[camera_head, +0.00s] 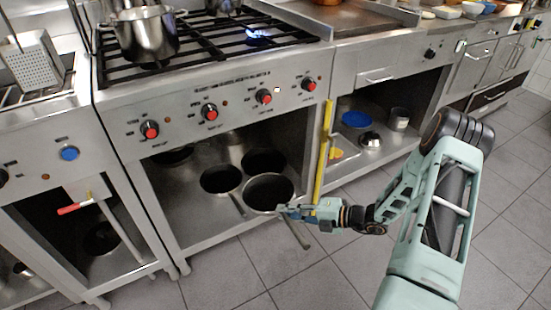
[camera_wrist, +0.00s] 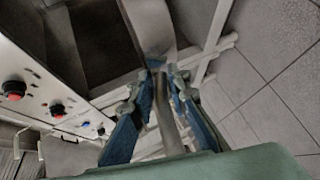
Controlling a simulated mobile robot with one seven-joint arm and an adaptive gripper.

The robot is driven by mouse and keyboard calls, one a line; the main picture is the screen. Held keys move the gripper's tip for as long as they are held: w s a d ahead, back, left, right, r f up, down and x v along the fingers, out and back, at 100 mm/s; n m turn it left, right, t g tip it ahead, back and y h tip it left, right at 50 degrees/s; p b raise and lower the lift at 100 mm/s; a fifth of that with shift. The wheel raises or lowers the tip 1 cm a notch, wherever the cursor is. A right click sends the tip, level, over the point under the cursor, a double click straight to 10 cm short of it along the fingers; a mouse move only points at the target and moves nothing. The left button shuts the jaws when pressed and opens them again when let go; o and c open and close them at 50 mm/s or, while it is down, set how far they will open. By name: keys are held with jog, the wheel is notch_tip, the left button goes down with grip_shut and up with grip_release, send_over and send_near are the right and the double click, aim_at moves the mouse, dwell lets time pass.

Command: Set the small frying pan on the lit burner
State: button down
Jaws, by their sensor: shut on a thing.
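The frying pan (camera_head: 268,191) is dark inside and sits at the front of the open shelf under the stove. Its grey handle (camera_head: 298,236) sticks out past the shelf edge. My gripper (camera_head: 290,209) is at the handle near the pan's rim. In the wrist view the handle (camera_wrist: 167,118) runs between the two blue fingers (camera_wrist: 161,84), which are shut on it. The pan's contact with the shelf is hard to tell. The lit burner (camera_head: 258,34) shows a blue flame at the back right of the stove top, with nothing on it.
Other dark pans (camera_head: 221,179) stand close by on the shelf. A yellow upright bar (camera_head: 323,152) stands right beside my gripper. A steel pot (camera_head: 146,34) stands on the stove's left. Red knobs (camera_head: 263,96) line the stove front. The tiled floor is clear.

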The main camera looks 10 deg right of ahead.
notch_tip(320, 180, up, 24)
jog(key=s+d+m+t+h, duration=0.1)
jog(key=s+d, duration=0.1)
jog(key=shift+d+f+m+t, duration=0.2)
jog(key=shift+d+m+t, duration=0.1)
jog(key=shift+d, duration=0.05)
